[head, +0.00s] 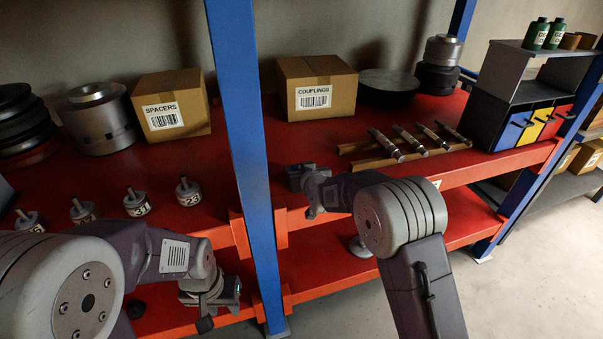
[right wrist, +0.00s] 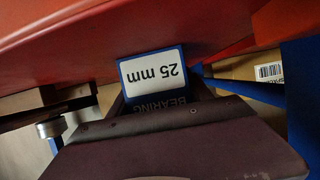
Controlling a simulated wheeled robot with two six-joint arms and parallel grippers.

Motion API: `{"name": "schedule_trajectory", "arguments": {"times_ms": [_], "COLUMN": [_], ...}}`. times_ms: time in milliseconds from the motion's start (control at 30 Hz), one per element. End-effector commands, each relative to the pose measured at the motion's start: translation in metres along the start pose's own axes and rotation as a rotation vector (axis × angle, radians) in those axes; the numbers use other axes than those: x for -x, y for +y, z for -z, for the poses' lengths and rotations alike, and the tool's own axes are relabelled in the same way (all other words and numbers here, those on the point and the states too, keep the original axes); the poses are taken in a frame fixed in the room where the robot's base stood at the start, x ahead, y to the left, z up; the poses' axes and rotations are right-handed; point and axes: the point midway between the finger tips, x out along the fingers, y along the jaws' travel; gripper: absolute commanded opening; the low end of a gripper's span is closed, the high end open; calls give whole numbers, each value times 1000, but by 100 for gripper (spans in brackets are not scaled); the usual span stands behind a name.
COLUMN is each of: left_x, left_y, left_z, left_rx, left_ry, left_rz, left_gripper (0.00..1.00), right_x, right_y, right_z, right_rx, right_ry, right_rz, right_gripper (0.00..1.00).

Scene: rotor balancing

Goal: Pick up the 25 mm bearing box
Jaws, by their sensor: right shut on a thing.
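The 25 mm bearing box (right wrist: 152,76) is blue with a white label and shows in the right wrist view, its lettering upside down in the picture. My right gripper (right wrist: 160,98) is shut on it, with the box's label side showing beyond the dark gripper body. In the head view my right gripper (head: 301,179) is at the front edge of the red shelf, right of the blue post; the box is not clearly readable there. My left gripper (head: 208,309) hangs low, left of the post, away from the box; its fingers are too unclear to judge.
The blue post (head: 243,130) stands between my arms. The red shelf (head: 300,150) holds a SPACERS carton (head: 190,112), a COUPLINGS carton (head: 330,88), several shafts (head: 432,138) and small labelled weights (head: 188,191). Coloured bins (head: 515,130) stand right. A lower red shelf (head: 325,262) lies below.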

Motion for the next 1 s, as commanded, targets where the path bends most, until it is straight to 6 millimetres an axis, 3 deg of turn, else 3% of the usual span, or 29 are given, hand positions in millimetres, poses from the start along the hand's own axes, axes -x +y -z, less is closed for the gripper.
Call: {"name": "schedule_trajectory", "arguments": {"times_ms": [333,433,567,800,1000], "left_x": [14,4,6,43,52], "left_y": [0,0,0,1,1], "left_z": [2,0,1,5,6], "left_rx": [0,0,0,0,0], "left_ry": [0,0,0,0,0], "left_rz": [0,0,0,0,0], "left_gripper": [36,36,36,36,36], "right_x": [18,27,41,69,76], "right_y": [0,23,48,93,110], "right_z": [44,47,59,86,89], "right_rx": [-1,-1,1,-2,-1], "right_ry": [5,7,5,0,1], "right_rz": [0,-4,-5,-5,-2], "right_gripper": [12,12,12,12,12]}}
